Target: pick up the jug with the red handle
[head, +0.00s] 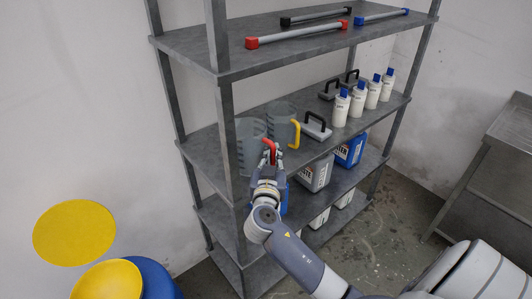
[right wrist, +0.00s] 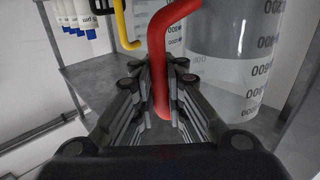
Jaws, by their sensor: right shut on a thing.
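The jug with the red handle (head: 247,145) is a clear grey measuring jug on the left end of the middle shelf. In the right wrist view the jug (right wrist: 232,70) stands upright on the right, with printed volume marks. Its red handle (right wrist: 166,60) runs down between the fingers of my right gripper (right wrist: 158,100). In the head view my right gripper (head: 268,165) is at the front of the shelf, shut on the red handle (head: 270,146). The jug's lower part is partly hidden by the gripper. My left gripper is not in view.
A second jug with a yellow handle (head: 294,134) stands close to the right. White bottles with blue caps (head: 358,98) and black-handled tools (head: 316,127) are further right. A shelf post (head: 228,150) is close on the left. Canisters (head: 317,174) fill the shelf below.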

